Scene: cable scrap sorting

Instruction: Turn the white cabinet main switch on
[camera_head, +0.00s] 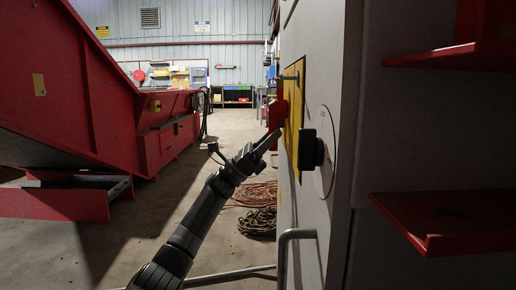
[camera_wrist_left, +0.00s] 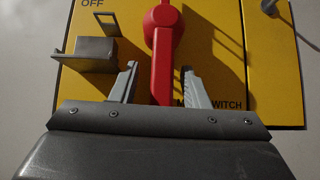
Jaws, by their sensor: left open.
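The white cabinet (camera_head: 345,40) fills the right of the head view, seen at a steep angle. Its yellow switch plate (camera_head: 293,105) carries the red main switch handle (camera_head: 274,112). My left gripper (camera_head: 268,143) is at the plate, close to the handle. In the left wrist view the red handle (camera_wrist_left: 163,45) hangs straight down from its hub, and its lower part lies between the fingers of my left gripper (camera_wrist_left: 160,72). The fingers are open, with a gap on each side. "OFF" shows at the plate's upper left, and part of "SWITCH" at lower right. My right gripper is out of view.
A grey bracket (camera_wrist_left: 97,50) sticks out of the plate left of the handle. A black knob (camera_head: 311,150) and a metal bar handle (camera_head: 284,255) project from the cabinet. Cable coils (camera_head: 258,222) lie on the floor. A red machine (camera_head: 70,90) stands at left.

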